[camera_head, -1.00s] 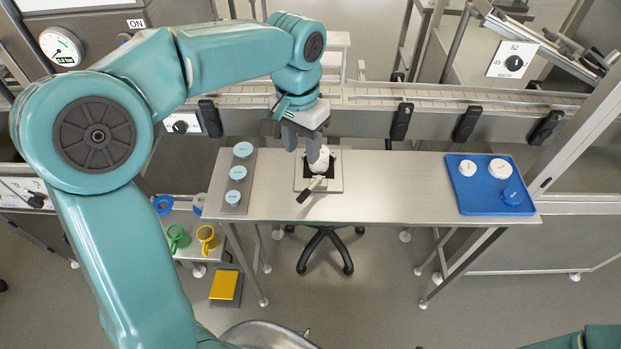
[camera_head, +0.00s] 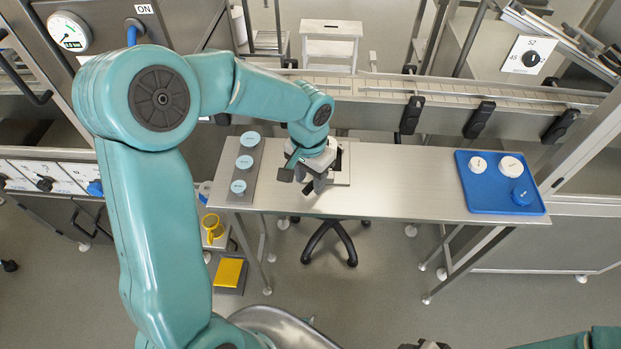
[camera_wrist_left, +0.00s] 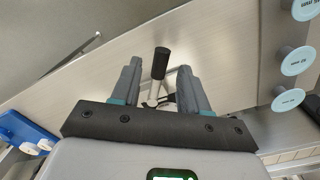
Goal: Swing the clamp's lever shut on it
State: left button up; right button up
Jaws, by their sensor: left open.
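The clamp shows in the head view as a pale base plate with a dark centre (camera_head: 342,172), mostly covered by my left gripper (camera_head: 314,186). What the clamp holds is hidden behind the gripper. In the left wrist view the lever's black handle (camera_wrist_left: 160,63) stands between the two fingers of my left gripper (camera_wrist_left: 159,70), with its metal rod running down towards the palm. The gripper is open, with a gap visible on both sides of the handle. My right gripper (camera_head: 425,345) is only a dark bit at the bottom edge, and its jaws cannot be read.
A grey strip (camera_head: 243,180) with several round pale-blue-topped pieces lies left of the clamp. A blue tray (camera_head: 490,202) with white and blue round pieces is at the table's right end. The steel table (camera_head: 410,185) is clear between. A conveyor (camera_head: 370,88) runs behind.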

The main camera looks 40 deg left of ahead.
pick_arm(q)
jog(key=shift+f, duration=0.55)
grip_shut()
